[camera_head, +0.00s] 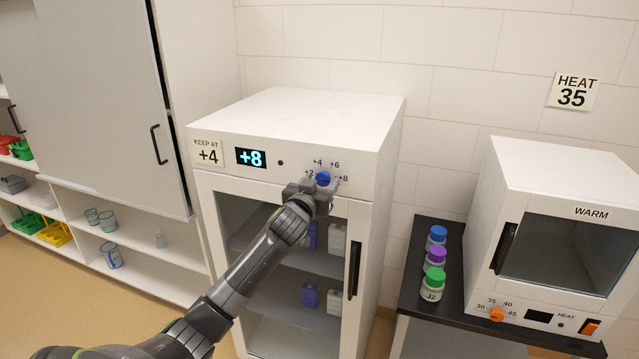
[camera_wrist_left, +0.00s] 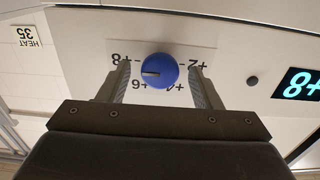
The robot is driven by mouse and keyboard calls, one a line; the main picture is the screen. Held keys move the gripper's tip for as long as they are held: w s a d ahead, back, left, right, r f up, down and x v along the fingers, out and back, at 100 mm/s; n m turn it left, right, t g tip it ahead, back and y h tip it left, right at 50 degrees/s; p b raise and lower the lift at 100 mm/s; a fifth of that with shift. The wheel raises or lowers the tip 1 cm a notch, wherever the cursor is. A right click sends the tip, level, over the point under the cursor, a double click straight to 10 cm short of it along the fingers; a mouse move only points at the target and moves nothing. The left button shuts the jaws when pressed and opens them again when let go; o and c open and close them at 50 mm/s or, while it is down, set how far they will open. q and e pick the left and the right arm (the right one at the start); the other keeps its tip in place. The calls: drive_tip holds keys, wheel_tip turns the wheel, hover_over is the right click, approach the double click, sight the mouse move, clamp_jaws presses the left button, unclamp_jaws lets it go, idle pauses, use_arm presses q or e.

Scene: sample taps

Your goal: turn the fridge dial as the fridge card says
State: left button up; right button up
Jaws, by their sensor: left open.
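The blue fridge dial (camera_head: 323,178) is on the fridge's top panel, with +2, +4, +6 and +8 printed round it. The wrist view, upside down, shows the dial (camera_wrist_left: 160,70) with its white mark pointing roughly at +8. The fridge card (camera_head: 207,152) reads KEEP AT +4. The fridge display (camera_head: 251,157) reads +8. My left gripper (camera_head: 320,184) is at the dial, open, with one finger on each side of it; in the wrist view gaps show between the fingers (camera_wrist_left: 160,82) and the dial. My right gripper is not in view.
The white fridge (camera_head: 300,108) has a glass door with a black handle (camera_head: 354,262) below the panel. A WARM oven (camera_head: 570,185) and several capped bottles (camera_head: 434,284) stand on a black-topped bench to the right. Open shelves (camera_head: 150,262) are at the left.

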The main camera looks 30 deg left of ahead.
use_arm(q)
drive_tip(key=shift+c, duration=0.5)
drive_tip(key=c, duration=0.9)
